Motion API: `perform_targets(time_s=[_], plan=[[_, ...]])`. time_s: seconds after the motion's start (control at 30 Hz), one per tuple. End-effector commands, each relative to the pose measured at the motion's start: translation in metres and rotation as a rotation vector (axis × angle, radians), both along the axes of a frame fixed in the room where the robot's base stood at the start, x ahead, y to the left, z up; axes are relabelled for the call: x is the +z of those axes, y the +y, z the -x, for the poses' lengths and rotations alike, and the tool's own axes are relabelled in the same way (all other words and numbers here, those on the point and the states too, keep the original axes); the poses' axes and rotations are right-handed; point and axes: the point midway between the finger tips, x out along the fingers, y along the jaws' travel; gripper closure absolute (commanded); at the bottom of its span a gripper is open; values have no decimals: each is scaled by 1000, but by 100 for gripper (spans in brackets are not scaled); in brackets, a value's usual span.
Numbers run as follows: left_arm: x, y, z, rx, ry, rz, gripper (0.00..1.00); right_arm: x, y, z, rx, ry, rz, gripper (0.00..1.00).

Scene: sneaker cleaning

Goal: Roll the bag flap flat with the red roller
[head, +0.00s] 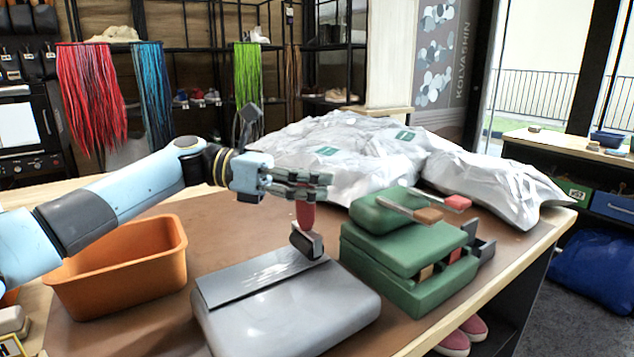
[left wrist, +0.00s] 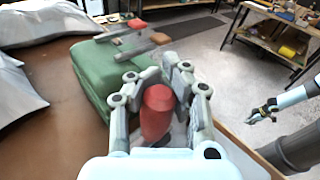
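My left gripper (head: 305,180) is shut on the red handle (head: 305,213) of the roller, which also shows in the left wrist view (left wrist: 157,112). The roller's dark head (head: 307,243) is at the back right end of the flap. I cannot tell whether it touches. The grey bag (head: 300,312) lies on the table with its flap (head: 262,275) along the back edge; the flap looks creased. My right gripper (left wrist: 264,112) shows small at the right of the left wrist view, apparently open and empty, away from the bag.
An orange bin (head: 120,270) stands left of the bag. A green case (head: 405,265) with brushes (head: 430,214) on top stands close at its right. White plastic bags (head: 350,160) fill the back of the table. The brown mat (head: 150,335) is bare at front left.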

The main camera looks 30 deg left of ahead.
Motion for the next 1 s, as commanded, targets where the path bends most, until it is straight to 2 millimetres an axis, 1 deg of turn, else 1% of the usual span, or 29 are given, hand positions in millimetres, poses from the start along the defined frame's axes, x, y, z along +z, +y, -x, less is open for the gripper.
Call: perform_targets(time_s=[0.57, 1.0], plan=[[-7, 0, 0, 0, 0, 0, 100, -1, 0, 1, 0, 1, 0, 100], [-10, 0, 0, 0, 0, 0, 100, -2, 4, 1, -2, 0, -5, 100]])
